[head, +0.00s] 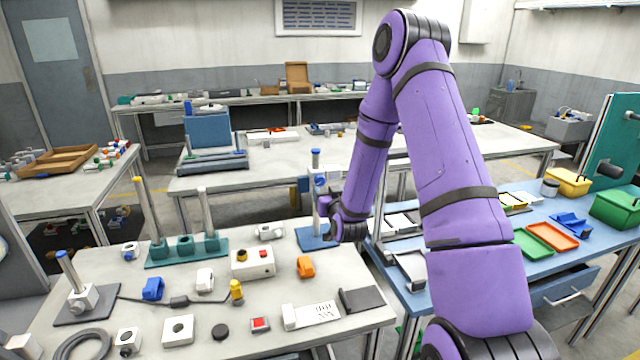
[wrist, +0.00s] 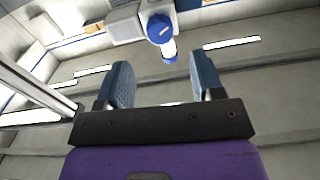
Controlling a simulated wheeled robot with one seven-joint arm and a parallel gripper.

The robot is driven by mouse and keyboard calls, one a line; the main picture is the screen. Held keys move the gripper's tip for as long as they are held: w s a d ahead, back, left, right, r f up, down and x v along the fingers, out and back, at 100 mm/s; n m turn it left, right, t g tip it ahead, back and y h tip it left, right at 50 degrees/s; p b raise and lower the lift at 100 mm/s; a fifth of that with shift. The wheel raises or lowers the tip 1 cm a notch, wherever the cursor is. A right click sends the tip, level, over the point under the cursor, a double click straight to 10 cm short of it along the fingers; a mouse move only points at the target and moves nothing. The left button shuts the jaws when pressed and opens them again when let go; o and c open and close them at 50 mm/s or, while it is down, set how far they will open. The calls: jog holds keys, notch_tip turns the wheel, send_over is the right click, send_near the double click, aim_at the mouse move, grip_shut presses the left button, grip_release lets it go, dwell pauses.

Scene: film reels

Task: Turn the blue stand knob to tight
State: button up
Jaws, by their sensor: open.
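A stand with a blue base (head: 312,238), an upright post and a blue cap stands at the back right of the near grey table. A blue knob (head: 321,182) shows on the pale block on its post. In the wrist view the round blue knob (wrist: 160,28) lies ahead of my gripper (wrist: 163,70), near the top centre. The two dark blue fingers are spread with nothing between them, and the knob is beyond their tips. In the head view my purple wrist is beside the post, hiding part of the stand. The knob's tightness cannot be told.
Another blue-topped stand (head: 80,295) is at far left. A blue table (head: 480,265) with trays is at right.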

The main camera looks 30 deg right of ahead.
aim_at(321, 182)
jog(key=x, duration=0.7)
jog(key=shift+w+d, duration=0.1)
jog(key=shift+w, duration=0.1)
jog(key=c, duration=0.9)
